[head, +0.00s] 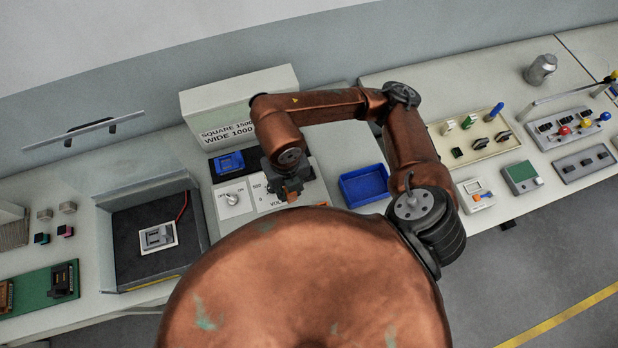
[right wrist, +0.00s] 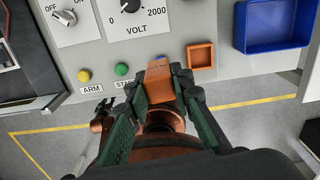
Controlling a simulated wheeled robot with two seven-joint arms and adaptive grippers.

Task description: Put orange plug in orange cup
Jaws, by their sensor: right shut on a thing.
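My right gripper (head: 287,190) is over the front part of the control panel. In the right wrist view the gripper (right wrist: 161,88) is shut on the orange plug (right wrist: 158,86), a block held between its two green-padded fingers. The orange cup (right wrist: 201,56), a small square open holder, is on the panel just right of and beyond the plug. The plug is apart from the cup, whose inside looks empty. My left gripper is not in view.
A blue bin (head: 364,186) stands right of the panel and also shows in the right wrist view (right wrist: 272,26). Yellow (right wrist: 84,75) and green (right wrist: 121,69) buttons and a VOLT dial (right wrist: 128,8) lie left of the cup.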

